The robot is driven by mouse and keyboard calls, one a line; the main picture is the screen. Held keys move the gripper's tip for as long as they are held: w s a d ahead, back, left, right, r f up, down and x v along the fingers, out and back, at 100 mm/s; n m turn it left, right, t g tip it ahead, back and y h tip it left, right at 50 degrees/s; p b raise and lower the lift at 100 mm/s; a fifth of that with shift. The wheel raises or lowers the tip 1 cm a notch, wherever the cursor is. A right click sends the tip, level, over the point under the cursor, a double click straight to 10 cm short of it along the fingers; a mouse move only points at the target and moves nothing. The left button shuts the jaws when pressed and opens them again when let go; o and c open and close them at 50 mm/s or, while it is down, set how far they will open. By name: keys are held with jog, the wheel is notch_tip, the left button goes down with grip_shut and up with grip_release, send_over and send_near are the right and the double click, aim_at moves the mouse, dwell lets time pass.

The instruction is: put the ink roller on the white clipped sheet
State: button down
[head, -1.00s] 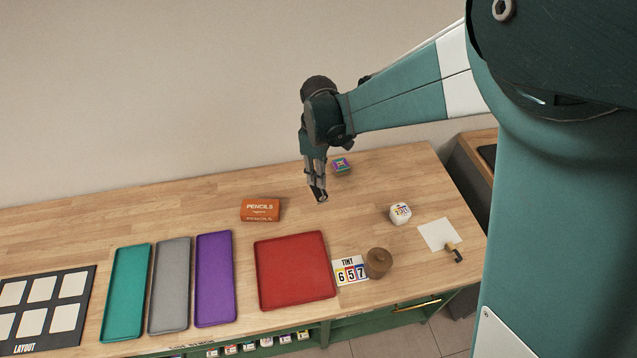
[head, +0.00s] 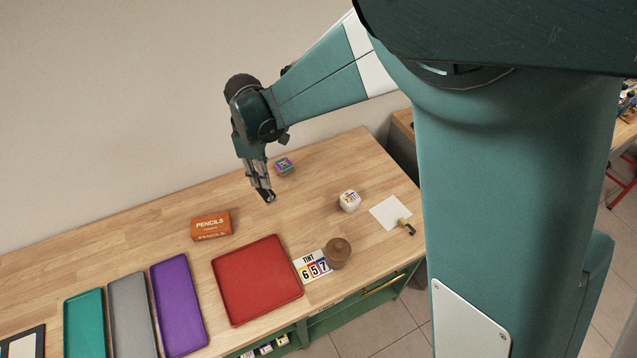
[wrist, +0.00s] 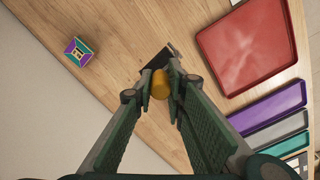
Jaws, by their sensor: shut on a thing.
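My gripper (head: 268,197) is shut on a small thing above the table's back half. In the wrist view, a yellow-orange cylinder (wrist: 160,84) sits between its fingertips, with a flat dark part (wrist: 156,62) beyond. I take this to be the ink roller, held by its handle; the fingers hide part of it. The white sheet (head: 388,211) lies flat near the table's right end, to the right of my gripper and nearer the front. A tan and black piece (head: 405,221) lies at its right edge; I cannot tell whether it is the clip.
A white lettered block (head: 349,201) and a brown round pot (head: 339,253) stand left of the sheet. A colourful cube (head: 284,165) is behind my gripper. An orange pencil box (head: 211,225), red tray (head: 257,279) and purple tray (head: 178,303) lie to the left.

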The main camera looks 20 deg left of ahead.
jog(key=w+d+r+p, duration=0.1)
jog(key=w+d, duration=0.2)
jog(key=d, duration=1.1)
jog(key=w+d+m, duration=0.1)
jog(key=w+d, duration=0.3)
jog(key=d, duration=1)
jog(key=w+d+r+p, duration=0.1)
jog(key=w+d, duration=0.3)
jog(key=d, duration=1)
jog(key=shift+w+r+m+p, duration=0.2)
jog(key=shift+r+m+p, duration=0.1)
jog(key=shift+r+m, duration=0.1)
jog(key=shift+f, duration=0.15)
jog(key=shift+a+f, duration=0.1)
jog(key=shift+f, duration=2.7)
jog(key=shift+f, duration=0.1)
jog(key=shift+f, duration=2)
jog(key=shift+f+b, duration=0.6)
jog(key=shift+b, duration=0.05)
